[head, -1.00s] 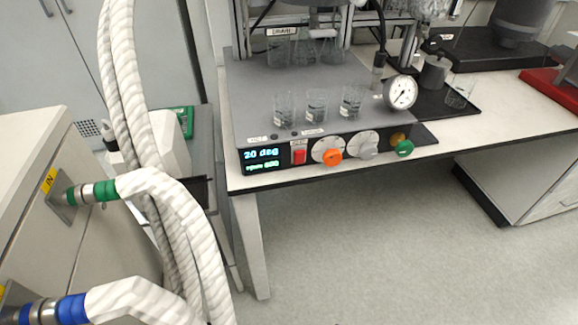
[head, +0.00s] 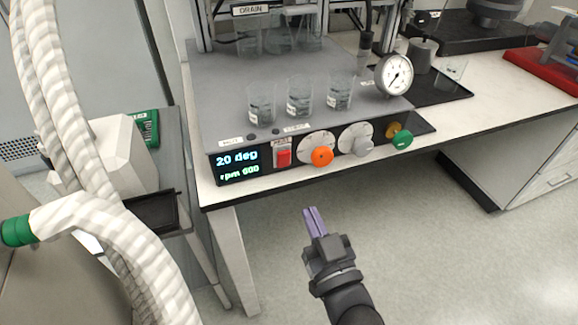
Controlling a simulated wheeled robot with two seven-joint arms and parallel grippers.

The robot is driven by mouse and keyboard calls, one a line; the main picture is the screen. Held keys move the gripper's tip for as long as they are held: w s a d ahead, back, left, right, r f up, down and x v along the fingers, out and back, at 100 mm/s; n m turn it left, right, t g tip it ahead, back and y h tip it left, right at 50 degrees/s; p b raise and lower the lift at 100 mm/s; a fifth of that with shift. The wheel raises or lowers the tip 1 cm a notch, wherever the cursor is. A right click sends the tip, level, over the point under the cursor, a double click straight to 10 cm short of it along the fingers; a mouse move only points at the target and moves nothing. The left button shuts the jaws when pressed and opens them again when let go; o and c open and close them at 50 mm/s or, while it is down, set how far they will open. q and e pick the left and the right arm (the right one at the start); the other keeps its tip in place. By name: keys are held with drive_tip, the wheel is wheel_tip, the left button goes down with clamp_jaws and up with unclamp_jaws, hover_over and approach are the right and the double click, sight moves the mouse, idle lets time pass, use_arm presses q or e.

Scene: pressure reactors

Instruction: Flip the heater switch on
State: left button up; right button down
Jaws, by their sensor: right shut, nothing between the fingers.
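The heater switch (head: 283,157) is a small red rocker on the front panel of the grey reactor base (head: 205,140). It sits between the lit display (head: 237,166) and the orange knob (head: 322,155). The display reads 20 deg and rpm 600. Which way the switch is tipped is too small to tell. My right gripper (head: 311,210) has purple fingers and is shut and empty. It is in front of and below the panel, apart from the switch, with its fingers pointing up the picture. My left gripper is not in view.
Several glass beakers (head: 300,97) stand on the base. Thick white hoses (head: 65,120) hang at the left. The floor before the bench is clear.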

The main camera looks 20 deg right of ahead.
sight(285, 156)
drive_tip(key=w+b, duration=0.1)
drive_tip(key=w, duration=0.2)
drive_tip(key=w+r+b, duration=0.1)
drive_tip(key=w, duration=0.6)
drive_tip(key=shift+w+a+r+b, duration=0.15)
drive_tip(key=shift+w+r+b, duration=0.05)
drive_tip(key=shift+w+b, duration=0.2)
drive_tip(key=shift+w+r, duration=0.1)
drive_tip(key=shift+w, duration=0.1)
